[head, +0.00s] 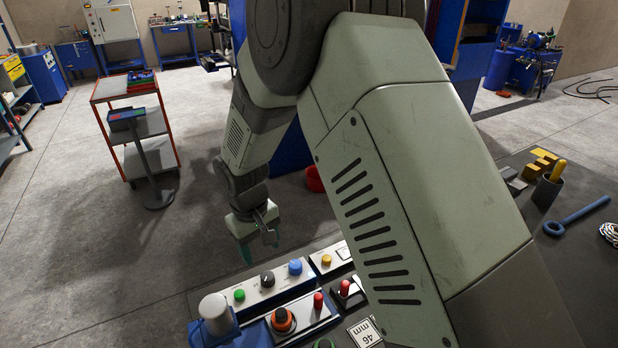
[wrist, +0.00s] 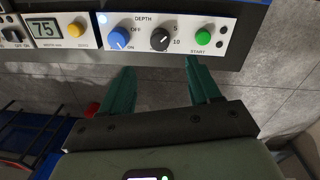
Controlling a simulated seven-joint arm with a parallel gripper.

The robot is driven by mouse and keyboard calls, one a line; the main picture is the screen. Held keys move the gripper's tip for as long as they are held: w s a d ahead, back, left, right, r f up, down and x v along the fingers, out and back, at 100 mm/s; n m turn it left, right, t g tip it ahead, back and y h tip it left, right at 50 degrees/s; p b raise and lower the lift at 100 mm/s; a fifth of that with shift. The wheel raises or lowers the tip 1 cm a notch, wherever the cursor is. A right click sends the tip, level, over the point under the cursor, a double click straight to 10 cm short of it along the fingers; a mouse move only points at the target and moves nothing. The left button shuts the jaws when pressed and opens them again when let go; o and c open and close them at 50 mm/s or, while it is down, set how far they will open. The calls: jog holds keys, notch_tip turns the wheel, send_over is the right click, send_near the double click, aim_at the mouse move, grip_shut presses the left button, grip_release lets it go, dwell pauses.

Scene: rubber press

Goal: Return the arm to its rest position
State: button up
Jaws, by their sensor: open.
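My gripper (head: 259,246) hangs at the end of my folded arm, above and behind the control panel (head: 262,301) in the head view. In the wrist view its two teal fingers (wrist: 156,88) are spread apart with nothing between them. The fingers point toward the panel with the blue knob (wrist: 121,38), the black depth knob (wrist: 160,39) and the green start button (wrist: 203,36). The gripper appears apart from the panel. My large arm link covers much of the middle of the head view and hides what is behind it.
A wheeled trolley (head: 130,143) stands on the open floor at the left. A red bin (head: 314,179) sits behind my arm. A blue wrench (head: 577,216) and a dark cup (head: 546,190) are on the bench at right. A red lever (head: 344,287) stands near the panel.

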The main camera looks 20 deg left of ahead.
aim_at(267, 276)
jog(key=f, duration=1)
jog(key=shift+w+d+f, duration=0.1)
jog(key=shift+w+d, duration=0.05)
jog(key=shift+w, duration=0.1)
